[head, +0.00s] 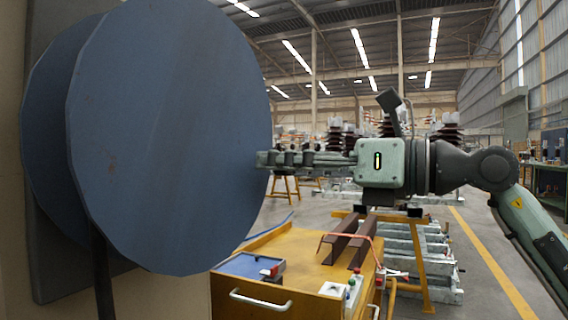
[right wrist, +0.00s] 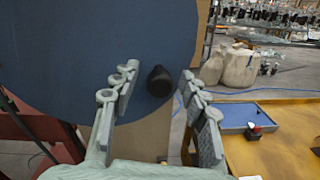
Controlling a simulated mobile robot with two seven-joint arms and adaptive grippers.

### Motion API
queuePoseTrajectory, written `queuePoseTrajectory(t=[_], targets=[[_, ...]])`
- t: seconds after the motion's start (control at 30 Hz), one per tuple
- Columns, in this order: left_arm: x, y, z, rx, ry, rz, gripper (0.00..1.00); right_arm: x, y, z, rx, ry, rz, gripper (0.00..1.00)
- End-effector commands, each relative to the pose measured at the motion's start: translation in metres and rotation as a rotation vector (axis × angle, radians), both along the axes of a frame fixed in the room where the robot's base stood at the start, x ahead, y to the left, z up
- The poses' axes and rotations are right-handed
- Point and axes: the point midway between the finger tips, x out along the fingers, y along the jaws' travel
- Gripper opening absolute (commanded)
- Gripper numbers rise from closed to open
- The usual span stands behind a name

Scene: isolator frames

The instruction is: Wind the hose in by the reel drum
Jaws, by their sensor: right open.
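The reel drum (head: 170,140) fills the left of the head view, a large blue disc with a second disc behind it on a wall plate. A dark hose (head: 102,275) hangs down from behind its lower edge. My right gripper (head: 264,160) reaches in from the right, its fingertips at the drum's right edge. In the right wrist view the gripper (right wrist: 158,80) is open. A black knob (right wrist: 160,82) on the drum face (right wrist: 80,45) shows between its fingers; I cannot tell whether they touch it. The head view does not show the knob. My left gripper is out of view.
A yellow cabinet (head: 300,262) stands below my right gripper, with a blue tray (head: 245,265), brown metal channels (head: 350,240) and a small button box (head: 340,290) on top. White sacks (right wrist: 225,65) stand farther back. Open floor (head: 480,265) lies to the right.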

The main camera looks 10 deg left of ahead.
Motion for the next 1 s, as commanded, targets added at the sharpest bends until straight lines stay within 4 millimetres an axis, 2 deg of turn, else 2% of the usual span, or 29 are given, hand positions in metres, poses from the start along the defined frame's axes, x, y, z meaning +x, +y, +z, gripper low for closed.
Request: queuePoseTrajectory(t=[0.3,0.67,1.0], targets=[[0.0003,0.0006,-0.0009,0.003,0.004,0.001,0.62,0.0013,0.0041,0.0,0.001,0.0,-0.001,0.44],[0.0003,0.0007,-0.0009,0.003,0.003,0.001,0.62,0.0012,0.0039,0.0002,0.001,0.0,0.0,0.01],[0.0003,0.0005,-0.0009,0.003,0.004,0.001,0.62,0.0013,0.0038,-0.0001,0.001,0.002,0.0,0.0]])
